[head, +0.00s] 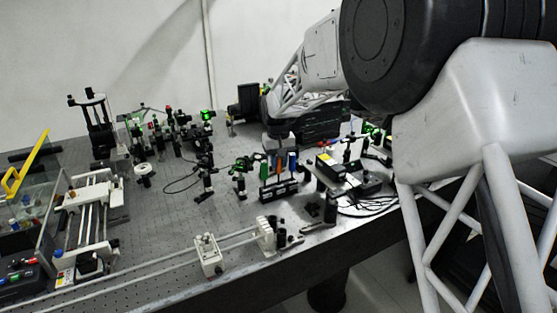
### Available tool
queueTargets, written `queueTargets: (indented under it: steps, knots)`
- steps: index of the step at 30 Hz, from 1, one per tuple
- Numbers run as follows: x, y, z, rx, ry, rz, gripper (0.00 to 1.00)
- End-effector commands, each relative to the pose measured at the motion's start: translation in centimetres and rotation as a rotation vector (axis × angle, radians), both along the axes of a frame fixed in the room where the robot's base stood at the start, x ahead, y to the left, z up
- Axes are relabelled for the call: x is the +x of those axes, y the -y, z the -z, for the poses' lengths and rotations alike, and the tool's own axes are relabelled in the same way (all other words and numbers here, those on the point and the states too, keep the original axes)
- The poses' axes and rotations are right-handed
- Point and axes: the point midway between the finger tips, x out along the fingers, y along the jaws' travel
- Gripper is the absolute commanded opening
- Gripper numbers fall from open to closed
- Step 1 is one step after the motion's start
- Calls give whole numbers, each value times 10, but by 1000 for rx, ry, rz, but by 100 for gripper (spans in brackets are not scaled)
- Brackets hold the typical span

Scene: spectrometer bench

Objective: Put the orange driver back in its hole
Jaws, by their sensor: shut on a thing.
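A dark driver rack (278,192) stands near the front edge of the bench, right of the middle. Drivers with green (264,170), orange (279,164) and blue (292,161) handles show upright at it. My gripper (280,151) points down just above the rack and is shut on the top of the orange driver. The fingertips are small here. I cannot tell whether the orange driver's lower end is in its hole or held above it.
A white-topped box (328,163) with a yellow label stands close right of the rack. Black optic posts (206,178) stand to its left. A rail with white carriages (208,254) runs along the front. Bare perforated bench lies left of the rack.

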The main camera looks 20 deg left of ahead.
Motion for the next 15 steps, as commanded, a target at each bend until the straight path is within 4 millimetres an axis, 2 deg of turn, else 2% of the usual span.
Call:
queueTargets:
  steps: [15]
  knots:
    - [0, 0, 8, 0, 0, 0, 0]
